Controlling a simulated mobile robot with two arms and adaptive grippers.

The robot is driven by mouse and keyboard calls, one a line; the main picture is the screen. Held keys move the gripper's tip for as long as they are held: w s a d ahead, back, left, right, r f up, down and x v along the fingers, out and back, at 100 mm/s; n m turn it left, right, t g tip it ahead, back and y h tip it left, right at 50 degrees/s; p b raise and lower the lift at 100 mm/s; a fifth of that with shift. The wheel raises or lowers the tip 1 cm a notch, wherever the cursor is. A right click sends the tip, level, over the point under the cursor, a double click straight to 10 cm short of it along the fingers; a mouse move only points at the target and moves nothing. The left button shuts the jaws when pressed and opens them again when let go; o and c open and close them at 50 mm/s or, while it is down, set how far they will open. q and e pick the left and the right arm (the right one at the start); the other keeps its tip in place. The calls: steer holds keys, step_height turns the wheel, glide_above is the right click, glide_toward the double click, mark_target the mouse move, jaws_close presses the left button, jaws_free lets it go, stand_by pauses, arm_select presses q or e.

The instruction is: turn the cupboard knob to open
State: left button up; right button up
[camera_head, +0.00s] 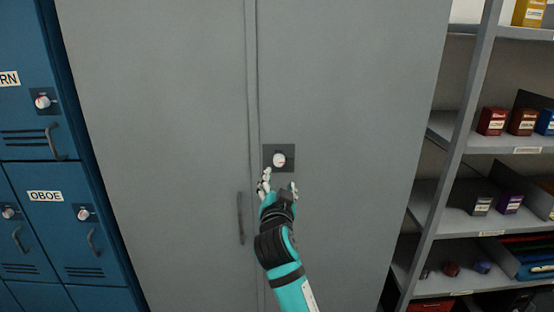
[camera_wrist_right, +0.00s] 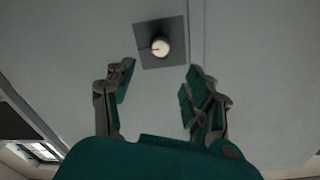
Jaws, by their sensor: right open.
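The grey cupboard (camera_head: 340,90) has two tall doors, which are closed. Its white round knob (camera_head: 279,160) sits on a dark square plate on the right door, near the seam. The knob also shows in the right wrist view (camera_wrist_right: 160,46), with a small red mark on its face. My right gripper (camera_head: 279,182) is open just below the knob. In the wrist view its fingers (camera_wrist_right: 155,82) are spread apart and empty, with the knob beyond their tips and roughly between them. No contact with the knob shows. My left gripper is not in view.
A dark vertical handle (camera_head: 240,218) is on the left door, below knob height. Blue lockers (camera_head: 60,235) with knobs and handles stand at the left. Open shelves (camera_head: 500,143) with small boxes stand at the right.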

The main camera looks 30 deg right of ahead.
mark_target(279, 162)
steer(key=p+x, duration=0.3)
steer(key=x, duration=0.6)
steer(key=shift+w+d+r, duration=0.1)
steer(key=shift+w+d, duration=0.1)
steer(key=shift+w, duration=0.1)
steer(key=shift+w+d, duration=0.3)
steer(key=shift+w, duration=0.15)
jaws_close()
